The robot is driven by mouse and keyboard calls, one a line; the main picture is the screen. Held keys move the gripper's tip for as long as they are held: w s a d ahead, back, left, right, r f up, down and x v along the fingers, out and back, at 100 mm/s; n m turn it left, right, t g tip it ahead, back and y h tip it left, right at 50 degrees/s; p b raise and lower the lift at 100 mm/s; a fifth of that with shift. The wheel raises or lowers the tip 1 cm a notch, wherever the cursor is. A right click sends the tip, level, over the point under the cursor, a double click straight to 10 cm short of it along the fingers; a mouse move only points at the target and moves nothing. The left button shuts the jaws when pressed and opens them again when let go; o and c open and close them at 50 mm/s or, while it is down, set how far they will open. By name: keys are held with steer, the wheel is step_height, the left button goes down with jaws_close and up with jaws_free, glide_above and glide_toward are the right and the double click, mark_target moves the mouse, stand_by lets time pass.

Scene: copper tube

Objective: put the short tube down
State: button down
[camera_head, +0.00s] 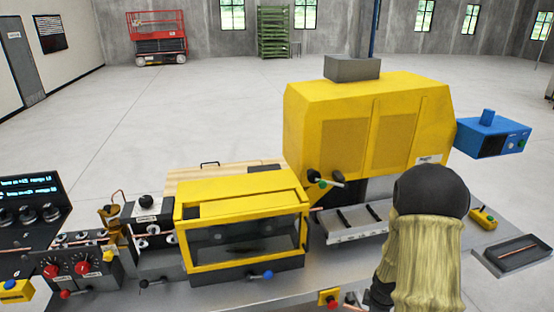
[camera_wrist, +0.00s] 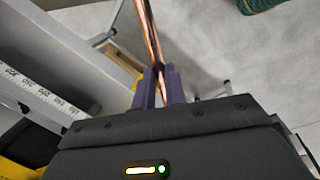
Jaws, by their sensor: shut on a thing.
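In the wrist view, my gripper (camera_wrist: 162,85) is shut on a copper tube (camera_wrist: 150,35). The tube runs up from between the purple fingers and out of the top of the picture, so its full length is hidden. In the head view my arm covers most of the gripper, near the front edge of the bench. A small copper-coloured end (camera_head: 350,304) shows beside the arm there. A dark shallow tray (camera_head: 497,263) at the right has a thin copper-coloured strip lying in it.
A yellow machine with a window (camera_head: 243,203) stands mid-bench, and a tall yellow machine (camera_head: 370,125) behind it. A metal trough (camera_head: 352,236) lies left of my arm. A red button box (camera_head: 329,298) is at the front edge. A numbered scale (camera_wrist: 40,97) is left of the gripper.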

steer(key=w+a+f+m+g+b, duration=0.1)
steer(key=a+f+m+b, duration=0.4)
steer(key=f, duration=0.5)
steer(key=w+a+f+m+g+h+b, duration=0.1)
steer(key=w+a+f+m+b, duration=0.1)
steer(key=a+f+m+b, duration=0.3)
step_height(320, 180, down, 5)
steer(key=a+m, duration=0.3)
steer(key=shift+r+h, duration=0.15)
steer(key=shift+h, duration=0.15)
steer(key=s+f, duration=0.4)
steer(key=f, duration=1)
steer(key=shift+f, duration=0.35)
steer(key=shift+d, duration=0.15)
